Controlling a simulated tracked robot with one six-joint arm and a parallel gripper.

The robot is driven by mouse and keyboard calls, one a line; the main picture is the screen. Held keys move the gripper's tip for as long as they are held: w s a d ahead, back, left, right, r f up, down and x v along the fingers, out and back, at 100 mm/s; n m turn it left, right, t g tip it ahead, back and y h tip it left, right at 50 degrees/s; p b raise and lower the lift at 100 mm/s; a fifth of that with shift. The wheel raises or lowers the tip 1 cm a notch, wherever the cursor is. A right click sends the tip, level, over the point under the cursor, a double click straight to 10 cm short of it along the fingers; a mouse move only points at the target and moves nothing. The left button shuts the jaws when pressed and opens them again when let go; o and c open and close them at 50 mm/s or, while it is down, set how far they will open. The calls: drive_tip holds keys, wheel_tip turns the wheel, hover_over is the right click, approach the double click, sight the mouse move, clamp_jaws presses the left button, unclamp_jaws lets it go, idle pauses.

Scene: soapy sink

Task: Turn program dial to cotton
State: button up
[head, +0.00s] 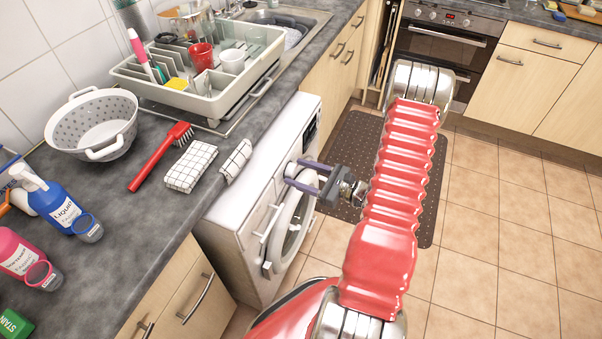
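The white washing machine (249,232) stands under the worktop with its round door (292,226) facing right. A small white round part, which looks like the program dial (292,169), shows on the upper front panel. My gripper (289,173) reaches the panel from the right, with its two grey-purple fingers apart. The fingertips lie either side of the dial. I cannot tell whether they touch it. The dial's marks and the cotton setting are too small to read and partly hidden by the fingers.
A dark display (309,132) is on the panel's far end. The worktop above holds a checked cloth (190,166), red brush (161,155), colander (93,124) and dish rack (200,80). A dark mat (345,139) lies on the tiled floor (500,220), which is clear at right.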

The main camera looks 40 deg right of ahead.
drive_tip(key=shift+o, duration=0.3)
drive_tip(key=shift+s, duration=0.1)
drive_tip(key=v, duration=1.3)
drive_tip(key=shift+s+d, duration=0.25)
drive_tip(key=shift+s, duration=0.05)
drive_tip(key=shift+f, duration=0.15)
